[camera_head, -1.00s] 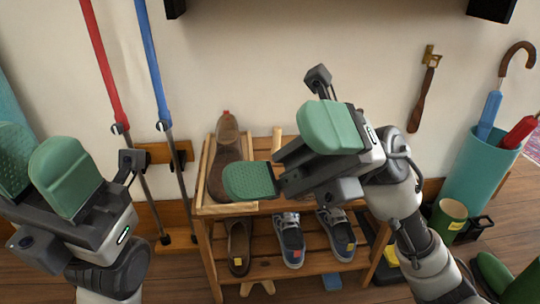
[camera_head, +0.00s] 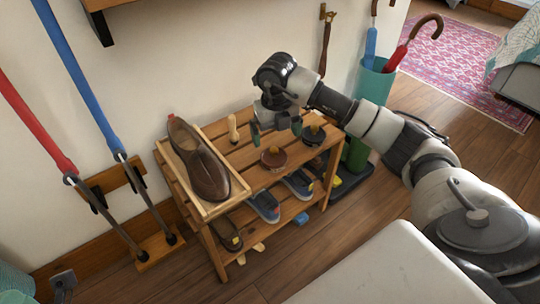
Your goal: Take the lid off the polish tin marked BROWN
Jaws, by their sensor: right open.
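Two round tins stand on the slatted top of a wooden shoe rack (camera_head: 222,133). I cannot read any marking, so BROWN is not legible. My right gripper (camera_head: 275,130) reaches in from the right, open and empty. Its green-padded fingers are apart, above and behind the brown tin and left of the black one. My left gripper (camera_head: 62,282) shows only in part at the bottom left corner; its jaws cannot be judged.
A brown shoe (camera_head: 200,165) lies in a wooden tray (camera_head: 240,190) on the rack's left. A small pale wooden piece (camera_head: 233,128) stands behind. Several shoes sit on the lower shelf. Red and blue poles lean left; a teal umbrella stand (camera_head: 375,85) is behind right.

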